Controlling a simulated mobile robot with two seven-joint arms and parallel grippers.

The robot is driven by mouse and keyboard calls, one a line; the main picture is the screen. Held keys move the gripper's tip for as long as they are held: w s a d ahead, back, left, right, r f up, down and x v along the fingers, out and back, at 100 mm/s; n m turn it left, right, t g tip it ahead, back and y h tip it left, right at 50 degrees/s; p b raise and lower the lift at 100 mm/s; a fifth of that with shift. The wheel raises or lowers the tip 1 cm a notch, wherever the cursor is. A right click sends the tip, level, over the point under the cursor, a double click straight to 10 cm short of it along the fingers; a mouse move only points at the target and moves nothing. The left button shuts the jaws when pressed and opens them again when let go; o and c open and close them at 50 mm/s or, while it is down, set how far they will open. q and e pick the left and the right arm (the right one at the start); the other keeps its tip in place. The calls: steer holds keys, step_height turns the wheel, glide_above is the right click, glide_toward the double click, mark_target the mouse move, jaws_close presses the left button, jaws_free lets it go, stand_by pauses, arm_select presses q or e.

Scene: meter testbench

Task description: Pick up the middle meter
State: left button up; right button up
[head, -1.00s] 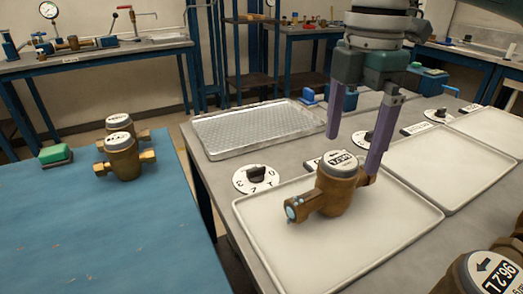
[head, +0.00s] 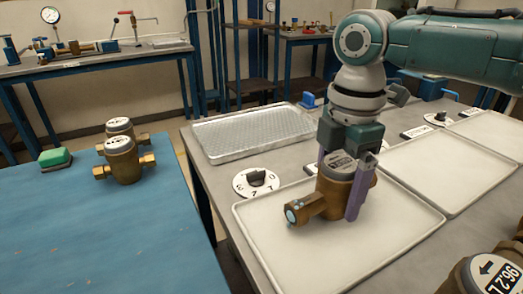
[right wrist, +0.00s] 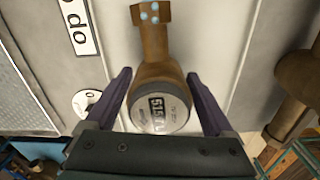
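A brass meter (head: 333,190) with a grey round dial cap stands upright on a white tray (head: 275,245) at the centre of the head view. My right gripper (head: 340,183) is lowered over this meter, with one purple finger on each side of its body. In the right wrist view the meter (right wrist: 155,70) lies between the open fingers (right wrist: 159,76), and a gap shows on both sides of it. In the head view the far finger is partly hidden behind the meter. My left gripper is not in view.
Another brass meter (head: 485,272) is cut off at the lower right. Two more meters (head: 124,166) stand on the blue table (head: 90,235) at left, near a green-topped block (head: 55,158). An empty white tray (head: 450,170) lies to the right. A dial knob (head: 256,180) sits behind the meter's tray.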

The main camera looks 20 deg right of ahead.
jaws_close()
stand_by(0.5)
